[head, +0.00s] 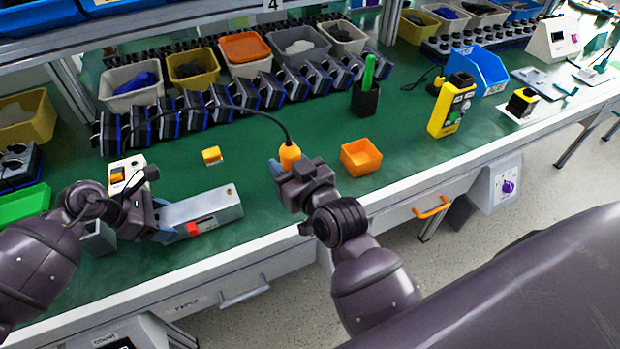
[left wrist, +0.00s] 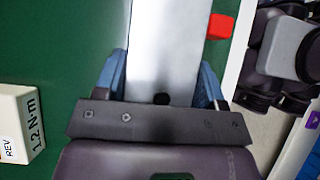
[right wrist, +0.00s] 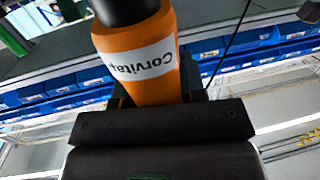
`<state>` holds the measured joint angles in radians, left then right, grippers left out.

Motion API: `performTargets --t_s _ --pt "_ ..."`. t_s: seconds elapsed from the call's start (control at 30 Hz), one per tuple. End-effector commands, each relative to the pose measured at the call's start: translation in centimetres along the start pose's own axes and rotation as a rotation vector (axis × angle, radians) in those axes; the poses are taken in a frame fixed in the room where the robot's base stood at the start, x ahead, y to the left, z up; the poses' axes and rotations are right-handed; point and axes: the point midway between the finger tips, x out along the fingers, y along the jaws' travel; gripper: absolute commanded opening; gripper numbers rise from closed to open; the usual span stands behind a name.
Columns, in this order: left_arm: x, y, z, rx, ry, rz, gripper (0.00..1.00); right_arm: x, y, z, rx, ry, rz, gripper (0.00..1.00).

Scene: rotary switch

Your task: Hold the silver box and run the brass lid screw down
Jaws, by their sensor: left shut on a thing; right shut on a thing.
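The silver box (head: 212,207) lies on the green bench at the front left. My left gripper (head: 163,216) is shut on its left end; the left wrist view shows the blue fingers on both sides of the box (left wrist: 165,45). A dark round spot shows on the box's top near the gripper. My right gripper (head: 282,170) is shut on an orange screwdriver (head: 290,154) with a black cable, right of the box and apart from it. The driver (right wrist: 150,65) fills the middle of the right wrist view, its label reading "Corvita".
A white controller (head: 127,172) stands behind my left gripper. A small yellow block (head: 211,155) lies behind the box. An orange bin (head: 361,157) stands right of the driver. A red piece (head: 201,227) is at the box's front side. The driver's cable arcs over the bench.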

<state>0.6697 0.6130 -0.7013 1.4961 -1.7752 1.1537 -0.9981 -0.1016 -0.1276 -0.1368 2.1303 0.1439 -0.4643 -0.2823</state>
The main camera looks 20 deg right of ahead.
Motion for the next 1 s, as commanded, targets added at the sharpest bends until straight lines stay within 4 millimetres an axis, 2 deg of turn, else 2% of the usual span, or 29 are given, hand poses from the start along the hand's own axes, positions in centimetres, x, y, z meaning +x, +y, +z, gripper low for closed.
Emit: performTargets --t_s 0.03,0.1,0.3,0.53,0.77,1.0 --pt "0.0 0.0 0.0 0.000 0.000 0.001 0.21 1.2 -1.0 -1.3 -0.006 0.016 -0.036 0.00" --pt "0.0 0.0 0.0 0.000 0.000 0.001 0.21 2.6 -2.4 -2.6 -0.009 0.026 -0.082 0.00" --pt "0.0 0.0 0.0 0.000 0.000 0.001 0.21 5.9 -6.2 -6.5 -0.018 0.053 -0.212 0.00" --pt "0.0 0.0 0.0 0.000 0.000 0.001 0.21 8.2 -9.7 -10.1 -0.018 0.076 -0.323 0.00" --pt "0.0 0.0 0.0 0.000 0.000 0.001 0.21 9.0 -11.1 -11.4 -0.016 0.084 -0.366 0.00" --pt "0.0 0.0 0.0 0.000 0.000 0.001 0.21 9.2 -11.1 -9.8 -0.015 0.080 -0.368 0.00"
